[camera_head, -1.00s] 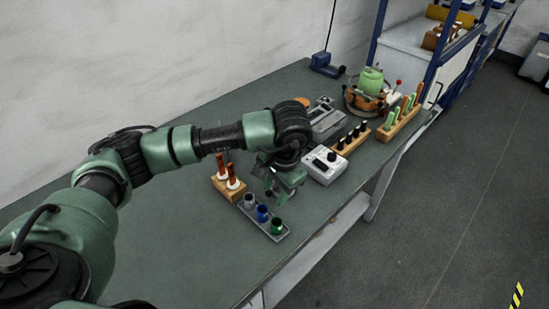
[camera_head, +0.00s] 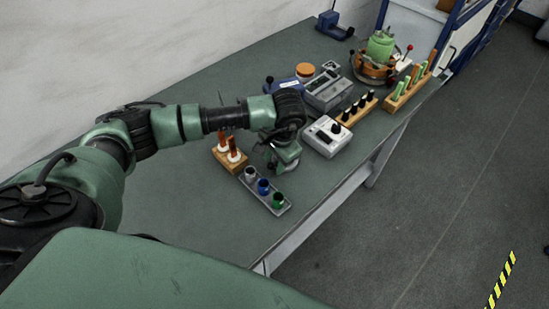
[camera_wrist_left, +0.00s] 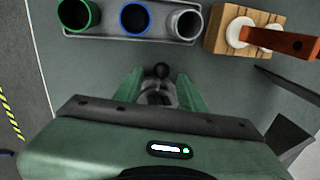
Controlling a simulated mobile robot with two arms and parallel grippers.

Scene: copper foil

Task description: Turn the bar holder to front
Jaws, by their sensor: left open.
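A small wooden block (camera_head: 228,161) with two copper-brown upright bars (camera_head: 233,146) on white round bases stands near the middle of the bench, left of my left gripper. In the left wrist view, the block (camera_wrist_left: 222,28) is at upper right with one bar leaning across the picture. A second wooden holder (camera_head: 406,94) with green and orange sticks stands at the bench's far right end. My left gripper (camera_head: 278,165) is low over the bench, behind the grey cup tray. In the left wrist view, its fingers (camera_wrist_left: 160,88) are open, with a dark round thing between them, unclear what.
The grey tray (camera_head: 283,211) holds a grey, a blue and a green cup. A white box with a black knob (camera_head: 328,136) is right of my gripper. Beyond are a black-peg rack (camera_head: 357,109), a grey device (camera_head: 327,92) and a green pot (camera_head: 380,45). The near-left bench is clear.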

